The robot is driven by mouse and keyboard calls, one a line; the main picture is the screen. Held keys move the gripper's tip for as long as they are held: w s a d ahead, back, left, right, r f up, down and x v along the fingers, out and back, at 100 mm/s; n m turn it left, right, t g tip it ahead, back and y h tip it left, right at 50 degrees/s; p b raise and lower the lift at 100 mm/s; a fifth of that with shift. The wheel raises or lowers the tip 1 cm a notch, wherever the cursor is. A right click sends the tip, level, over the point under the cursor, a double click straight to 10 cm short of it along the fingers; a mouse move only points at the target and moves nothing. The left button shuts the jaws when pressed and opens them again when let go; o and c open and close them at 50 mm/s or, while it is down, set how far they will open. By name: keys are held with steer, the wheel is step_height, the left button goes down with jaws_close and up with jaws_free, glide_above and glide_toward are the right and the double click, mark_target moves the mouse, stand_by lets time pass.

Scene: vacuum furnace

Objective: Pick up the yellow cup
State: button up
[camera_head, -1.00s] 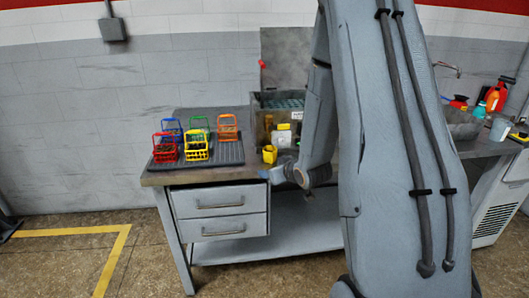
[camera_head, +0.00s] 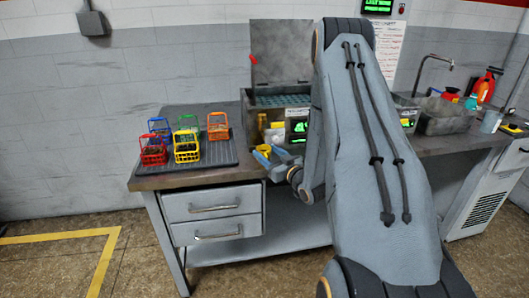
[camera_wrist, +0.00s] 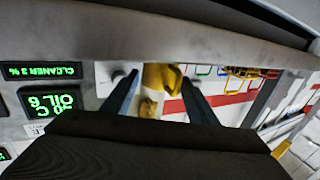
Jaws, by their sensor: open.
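The yellow cup (camera_head: 264,149) stands near the front edge of the workbench, in front of the grey machine, in the head view. In the wrist view the yellow cup (camera_wrist: 161,77) shows beyond and between my two fingertips. My gripper (camera_head: 273,157) is open, with its blue fingers at the cup's near side in the head view. In the wrist view my gripper (camera_wrist: 160,80) has a finger on each side of the cup, with gaps. The fingers partly hide the cup's lower part in the head view. I cannot tell whether they touch it.
A dark tray (camera_head: 218,153) with several coloured wire baskets lies left of the cup. The grey machine (camera_head: 300,112) with green displays stands close behind the cup. A sink (camera_head: 445,120) and bottles are at the right. Two drawers (camera_head: 213,215) are below the worktop.

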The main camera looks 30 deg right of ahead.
steer(key=shift+w+a, duration=0.1)
steer(key=shift+w, duration=1.25)
steer(key=c, duration=1)
steer(key=shift+r, duration=0.15)
